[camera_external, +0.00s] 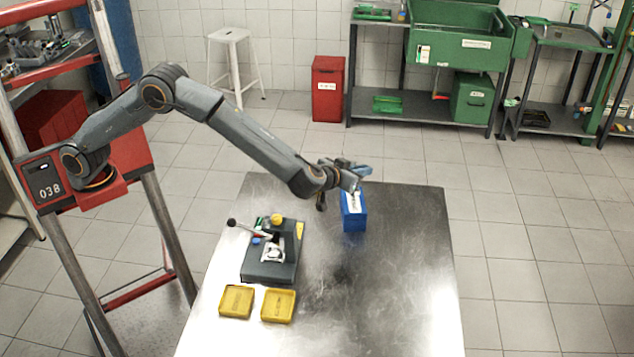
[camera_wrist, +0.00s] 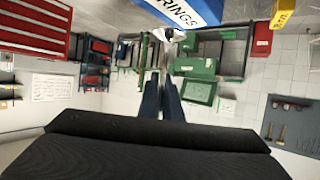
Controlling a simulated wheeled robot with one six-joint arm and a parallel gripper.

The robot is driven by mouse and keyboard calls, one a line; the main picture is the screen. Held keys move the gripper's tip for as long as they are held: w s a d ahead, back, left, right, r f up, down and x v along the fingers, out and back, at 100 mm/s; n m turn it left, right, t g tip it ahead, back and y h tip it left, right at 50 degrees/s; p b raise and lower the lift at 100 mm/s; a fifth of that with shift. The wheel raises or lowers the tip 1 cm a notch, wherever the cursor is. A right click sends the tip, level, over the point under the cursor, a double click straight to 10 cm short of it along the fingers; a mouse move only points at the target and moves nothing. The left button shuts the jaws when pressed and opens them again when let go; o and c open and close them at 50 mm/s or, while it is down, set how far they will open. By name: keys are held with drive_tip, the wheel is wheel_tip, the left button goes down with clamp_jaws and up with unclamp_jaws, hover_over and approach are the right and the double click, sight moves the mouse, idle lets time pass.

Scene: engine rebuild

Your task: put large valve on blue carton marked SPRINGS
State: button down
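The blue carton (camera_external: 354,217) stands upright at the back of the metal table. In the wrist view its blue side (camera_wrist: 205,10) shows at the top edge, with the letters "RINGS" readable. My gripper (camera_external: 355,183) is at the carton's top in the external view. In the wrist view my two fingers (camera_wrist: 161,75) run nearly parallel with a narrow gap. A small silvery thing, possibly the large valve (camera_wrist: 168,34), shows just beyond the fingertips near the carton. I cannot tell whether it is gripped or resting.
The table's right side (camera_external: 410,280) is clear. Green benches stand beyond.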

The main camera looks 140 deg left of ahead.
drive_tip(key=shift+f, duration=1.35)
drive_tip(key=shift+f, duration=0.1)
drive_tip(key=c, duration=1.9)
unclamp_jaws()
drive_tip(key=shift+c, duration=0.2)
drive_tip(key=shift+w+d+r, duration=0.1)
drive_tip(key=shift+d+r, duration=0.1)
drive_tip(key=b+v, duration=0.1)
drive_tip(key=v, duration=0.6)
